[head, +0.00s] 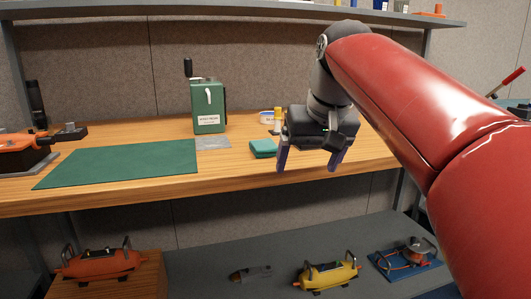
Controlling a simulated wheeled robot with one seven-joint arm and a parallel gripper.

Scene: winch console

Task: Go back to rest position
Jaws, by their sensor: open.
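My gripper (311,158) hangs in front of the right half of the wooden bench (240,178). Its two purple fingers point down and are spread apart with nothing between them. My red arm reaches in from the right. A green winch box (208,108) with a white label, a silver lever on its front and a dark crank handle on top stands at the back of the bench, left of my gripper and apart from it.
A green mat (122,164) covers the bench's left part. A teal block (263,148) lies just left of my gripper. An orange device (22,152) sits at far left. An upper shelf (130,9) spans above.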

